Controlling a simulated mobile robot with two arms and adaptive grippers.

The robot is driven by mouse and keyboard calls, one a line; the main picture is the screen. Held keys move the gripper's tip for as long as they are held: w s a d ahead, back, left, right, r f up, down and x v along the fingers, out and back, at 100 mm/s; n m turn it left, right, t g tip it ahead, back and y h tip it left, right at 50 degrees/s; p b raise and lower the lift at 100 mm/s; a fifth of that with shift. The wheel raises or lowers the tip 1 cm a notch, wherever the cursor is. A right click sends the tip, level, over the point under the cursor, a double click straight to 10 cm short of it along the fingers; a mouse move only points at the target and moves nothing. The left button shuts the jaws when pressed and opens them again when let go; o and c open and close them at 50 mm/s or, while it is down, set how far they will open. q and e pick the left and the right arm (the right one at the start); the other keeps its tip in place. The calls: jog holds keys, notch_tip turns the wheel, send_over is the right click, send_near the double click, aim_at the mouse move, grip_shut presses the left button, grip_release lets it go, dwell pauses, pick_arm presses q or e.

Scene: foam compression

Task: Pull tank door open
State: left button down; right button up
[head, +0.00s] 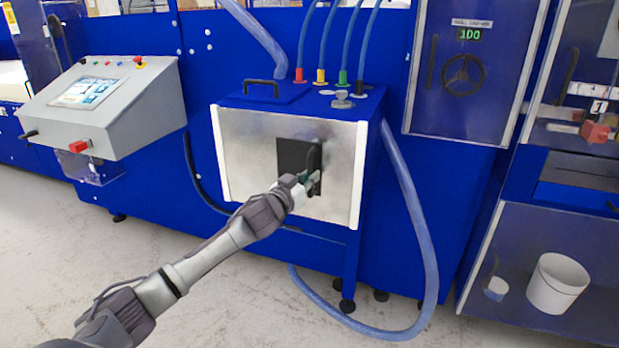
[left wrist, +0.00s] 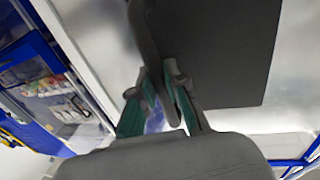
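The tank door (head: 248,150) is a brushed metal panel with white side edges on the front of a blue tank. It looks closed. A dark square plate (head: 291,153) with a black upright handle (head: 315,158) sits right of its middle. My left gripper (head: 309,181) is at the lower part of the handle. In the left wrist view, the dark handle (left wrist: 146,35) runs down between the two green-and-grey fingers (left wrist: 159,80), which close in on both sides of it. The exact contact is partly hidden. My right gripper is not in view.
A grey control console (head: 105,105) stands at the left. Colored hose fittings (head: 320,75) sit on the tank top. A blue hose (head: 415,220) loops down right of the tank to the floor. A white bucket (head: 557,283) is at the lower right. The floor in front (head: 240,300) is clear.

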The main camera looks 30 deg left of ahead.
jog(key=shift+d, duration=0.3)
